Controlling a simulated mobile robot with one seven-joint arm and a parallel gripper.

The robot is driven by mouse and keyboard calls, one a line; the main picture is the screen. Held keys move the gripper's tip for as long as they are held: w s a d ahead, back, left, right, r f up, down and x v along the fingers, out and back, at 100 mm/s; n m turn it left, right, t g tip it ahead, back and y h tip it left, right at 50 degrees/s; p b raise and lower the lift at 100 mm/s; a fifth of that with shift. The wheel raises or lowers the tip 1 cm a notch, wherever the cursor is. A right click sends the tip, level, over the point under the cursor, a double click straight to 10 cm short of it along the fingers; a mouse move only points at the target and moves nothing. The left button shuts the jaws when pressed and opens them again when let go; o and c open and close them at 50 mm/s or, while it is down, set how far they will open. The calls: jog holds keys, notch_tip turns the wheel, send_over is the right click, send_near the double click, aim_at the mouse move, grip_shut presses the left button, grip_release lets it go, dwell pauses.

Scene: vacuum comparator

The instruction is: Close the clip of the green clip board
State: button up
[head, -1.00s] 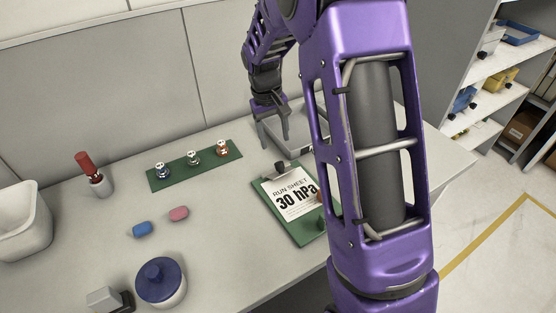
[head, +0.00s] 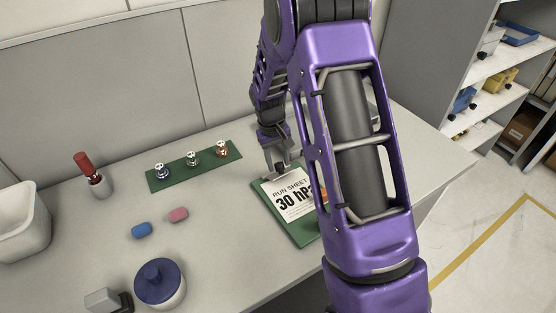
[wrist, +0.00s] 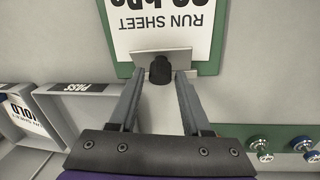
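The green clip board (head: 299,235) lies on the bench in the head view, with a white sheet reading "RUN SHEET 30 hPa" on it. It also shows at the top of the wrist view (wrist: 208,66). Its clip (wrist: 181,57) is a flat metal plate with a black knob (wrist: 160,68) at the board's edge. My gripper (head: 277,164) is over the clip end of the board. In the wrist view my gripper (wrist: 160,76) is open, its two fingers apart on either side of the knob. I cannot tell whether they touch it or how far the clip is raised.
Trays with "PASS" (wrist: 82,88) and "HOLD" labels are close by in the wrist view. A green strip (head: 178,178) with three small fittings lies left of the board. Blue (head: 142,229) and pink (head: 178,214) pieces and a blue-lidded jar (head: 160,280) stand further left.

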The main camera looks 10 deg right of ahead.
aim_at(283, 170)
grip_shut()
jog(key=shift+s+f+b, duration=0.1)
jog(key=shift+f+b, duration=0.05)
jog(key=shift+b, duration=0.35)
jog(key=t+b, duration=0.1)
jog(key=b, duration=0.1)
jog(key=s+t+y+b, duration=0.1)
jog(key=b, duration=0.1)
jog(key=shift+s+d+f+t+b, duration=0.15)
jog(key=shift+d+f+t+b, duration=0.15)
jog(key=shift+d+f+t, duration=0.1)
jog(key=shift+s+d+t+y+b, duration=0.1)
jog(key=shift+s+t+y+b, duration=0.2)
jog(key=shift+t+b, duration=0.5)
jog(key=shift+s+d+t+y+b, duration=0.1)
jog(key=shift+s+t+y+b, duration=0.15)
jog(key=shift+t+b, duration=0.5)
jog(key=shift+s+f+m+b, duration=0.1)
jog(key=shift+m+b, duration=0.2)
jog(key=shift+b, duration=0.05)
jog(key=shift+o, duration=1.7)
grip_release()
jog(key=shift+a, duration=0.1)
